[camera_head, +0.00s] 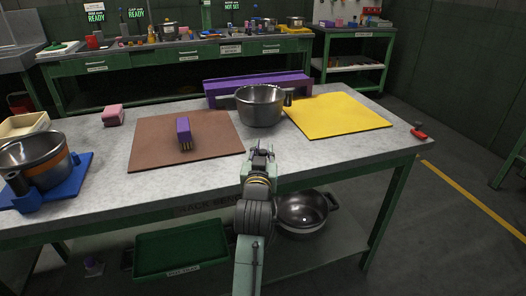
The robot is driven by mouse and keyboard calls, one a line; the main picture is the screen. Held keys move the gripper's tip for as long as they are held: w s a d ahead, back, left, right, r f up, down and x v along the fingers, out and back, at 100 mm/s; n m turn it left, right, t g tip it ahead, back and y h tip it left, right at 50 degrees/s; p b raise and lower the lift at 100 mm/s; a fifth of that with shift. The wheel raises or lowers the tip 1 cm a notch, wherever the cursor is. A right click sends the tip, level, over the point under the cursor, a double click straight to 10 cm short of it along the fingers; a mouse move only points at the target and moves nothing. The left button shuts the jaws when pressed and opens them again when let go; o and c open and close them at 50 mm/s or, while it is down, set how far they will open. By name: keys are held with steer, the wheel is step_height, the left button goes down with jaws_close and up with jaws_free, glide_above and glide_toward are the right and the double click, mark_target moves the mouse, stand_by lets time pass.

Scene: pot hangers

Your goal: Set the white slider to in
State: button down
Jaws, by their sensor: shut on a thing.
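My gripper (261,154) is in the middle of the camera_head view, in front of the steel pot and over the bench's front part. Its fingers are close together on something too small to make out, and the arm hides part of the bench edge behind it. I cannot pick out a white slider for certain in this view, nor tell its setting.
A steel pot (261,105) stands before a purple rack (257,84). A brown mat (160,148) bears a purple brush (184,132); a yellow mat (340,115) lies right. A blue stand (72,175) holds a bowl (32,152). A red-handled tool (418,131) lies at the right edge.

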steer(key=w+d, duration=0.1)
steer(key=d, duration=0.2)
steer(key=w+d+p, duration=0.1)
steer(key=d, duration=0.2)
steer(key=w+d+p, duration=0.1)
steer(key=d, duration=0.3)
steer(key=c, duration=1.5)
jaws_free()
steer(key=shift+w+d, duration=0.1)
steer(key=shift+o, duration=0.2)
steer(key=s, duration=0.8)
steer(key=s+a, duration=0.1)
steer(key=s, duration=0.3)
steer(key=shift+a, duration=0.1)
